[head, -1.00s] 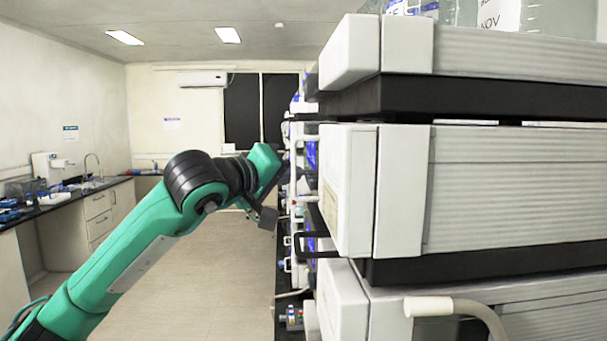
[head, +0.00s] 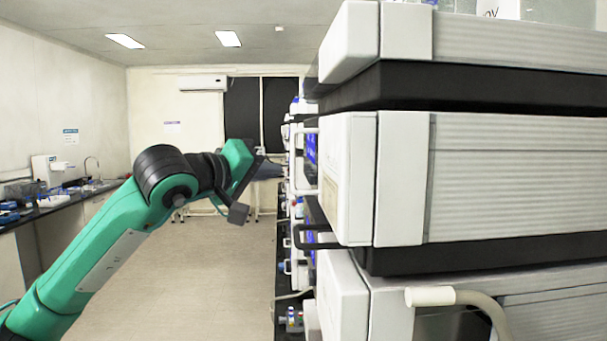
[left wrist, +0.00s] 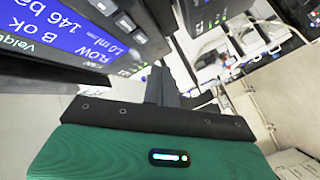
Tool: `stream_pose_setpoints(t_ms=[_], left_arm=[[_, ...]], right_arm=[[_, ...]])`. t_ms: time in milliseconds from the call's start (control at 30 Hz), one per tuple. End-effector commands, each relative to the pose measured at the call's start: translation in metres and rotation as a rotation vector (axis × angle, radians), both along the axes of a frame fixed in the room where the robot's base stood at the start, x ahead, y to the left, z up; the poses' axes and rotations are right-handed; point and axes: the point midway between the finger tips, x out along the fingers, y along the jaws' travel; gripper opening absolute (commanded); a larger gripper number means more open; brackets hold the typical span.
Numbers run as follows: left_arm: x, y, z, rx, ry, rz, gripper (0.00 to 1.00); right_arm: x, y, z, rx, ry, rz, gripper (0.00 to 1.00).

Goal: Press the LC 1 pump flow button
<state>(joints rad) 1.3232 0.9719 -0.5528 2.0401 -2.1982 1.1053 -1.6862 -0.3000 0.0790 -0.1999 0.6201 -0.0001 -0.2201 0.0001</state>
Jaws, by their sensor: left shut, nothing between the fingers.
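In the left wrist view a pump panel with a lit blue display (left wrist: 60,35) shows "FLOW", "1.0 ml", "B ok" and "146 ba". Which of these is the flow button, and whether this is LC 1, I cannot tell. My left gripper (head: 270,170) is to the left of the instrument stack in the head view, a little apart from its front faces. Its dark fingers (left wrist: 162,88) are shut and empty, beside the panel and not visibly touching a button. My right gripper is not in view.
A tall stack of white instrument modules (head: 400,180) fills the right side. A bench with a sink (head: 90,185) runs along the left wall. The aisle floor (head: 190,270) is clear.

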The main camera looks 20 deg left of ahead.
Motion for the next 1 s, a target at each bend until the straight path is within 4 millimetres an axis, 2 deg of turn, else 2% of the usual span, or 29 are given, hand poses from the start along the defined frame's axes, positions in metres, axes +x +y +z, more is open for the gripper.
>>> stream_pose_setpoints(t_ms=[133, 300, 1000], left_arm=[[-0.007, 0.015, -0.001, 0.001, -0.002, 0.003, 0.00], [-0.011, 0.023, -0.001, 0.000, 0.000, 0.001, 0.00], [-0.011, 0.023, 0.000, 0.000, 0.000, 0.000, 0.00]], right_arm=[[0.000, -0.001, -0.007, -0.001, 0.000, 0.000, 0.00], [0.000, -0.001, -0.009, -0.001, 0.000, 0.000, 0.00], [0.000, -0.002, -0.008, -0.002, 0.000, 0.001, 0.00]])
